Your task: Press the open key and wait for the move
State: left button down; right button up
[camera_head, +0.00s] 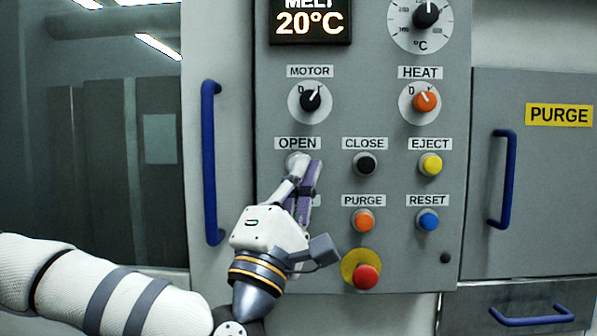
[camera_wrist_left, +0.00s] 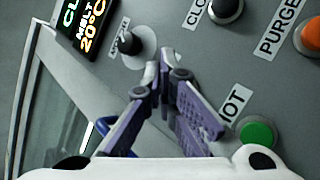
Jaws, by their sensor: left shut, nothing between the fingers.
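The open key (camera_head: 296,160) sits under the OPEN label (camera_head: 297,143) on the grey control panel in the head view. My left gripper (camera_head: 306,160) is shut and empty, with its fingertips over the key and hiding most of it. Whether the tips touch the key or push it in, I cannot tell. In the left wrist view the fingers (camera_wrist_left: 164,62) come together at the panel, and the key is hidden behind them. The display (camera_head: 310,22) reads MELT 20°C. My right gripper is not in view.
The black close key (camera_head: 365,163) is right of the open key. The yellow eject (camera_head: 430,164), orange purge (camera_head: 363,220), blue reset (camera_head: 428,220) and red emergency button (camera_head: 366,276) are nearby. Blue handles (camera_head: 210,162) flank the panel. A green button (camera_wrist_left: 257,133) shows in the wrist view.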

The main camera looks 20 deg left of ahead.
pick_arm(q)
jog(key=shift+w+a, duration=0.15)
jog(key=shift+w, duration=0.35)
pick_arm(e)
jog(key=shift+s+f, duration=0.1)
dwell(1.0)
pick_arm(q)
jog(key=shift+w+a, duration=0.15)
jog(key=shift+w, duration=0.25)
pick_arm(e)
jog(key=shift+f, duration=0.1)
